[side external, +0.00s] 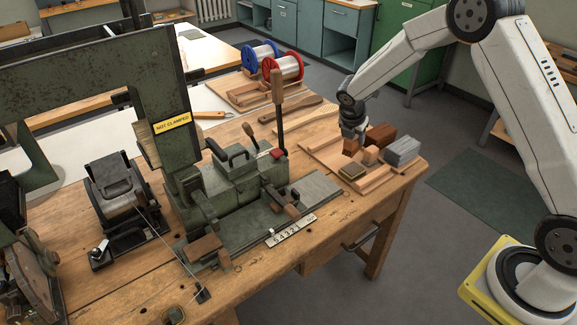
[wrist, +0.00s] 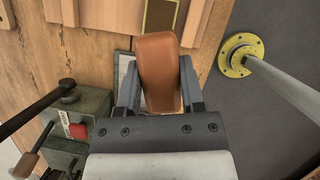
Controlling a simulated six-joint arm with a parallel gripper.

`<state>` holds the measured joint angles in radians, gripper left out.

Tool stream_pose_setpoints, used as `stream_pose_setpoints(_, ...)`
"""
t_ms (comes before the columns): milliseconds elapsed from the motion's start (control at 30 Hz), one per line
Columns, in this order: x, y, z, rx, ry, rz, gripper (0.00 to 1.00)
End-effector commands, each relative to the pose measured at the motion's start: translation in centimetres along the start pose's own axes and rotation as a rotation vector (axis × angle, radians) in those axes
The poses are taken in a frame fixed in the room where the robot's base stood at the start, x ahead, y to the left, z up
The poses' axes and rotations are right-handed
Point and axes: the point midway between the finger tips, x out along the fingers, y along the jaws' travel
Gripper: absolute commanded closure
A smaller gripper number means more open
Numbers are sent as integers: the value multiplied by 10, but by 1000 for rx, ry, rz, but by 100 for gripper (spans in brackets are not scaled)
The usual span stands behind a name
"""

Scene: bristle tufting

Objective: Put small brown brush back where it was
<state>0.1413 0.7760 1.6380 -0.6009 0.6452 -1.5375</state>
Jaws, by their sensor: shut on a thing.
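A small brown brush block (wrist: 158,70) is between the two fingers of my gripper (wrist: 157,85) in the wrist view. My gripper is shut on it. In the side view my gripper (side external: 352,132) points down over the wooden tray (side external: 318,153), with the small brown block (side external: 350,146) at its tip. I cannot tell whether the block touches the tray. Its bristles are not clearly visible.
The tray area also holds a larger reddish-brown block (side external: 380,135), a small light-brown block (side external: 370,155), a grey block (side external: 402,150) and a dark, pale-edged block (side external: 353,172). The green machine with its upright lever (side external: 277,110) stands left of the tray.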

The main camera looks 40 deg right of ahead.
Motion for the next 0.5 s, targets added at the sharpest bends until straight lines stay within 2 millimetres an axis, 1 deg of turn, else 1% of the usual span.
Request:
stream_pose_setpoints(33,0,-9,9,-17,-2,8,100)
stream_pose_setpoints(200,1,-27,24,-75,-6,29,100)
stream_pose_setpoints(333,0,-31,28,-90,-8,36,100)
stream_pose_setpoints(500,1,-30,28,-92,-8,36,100)
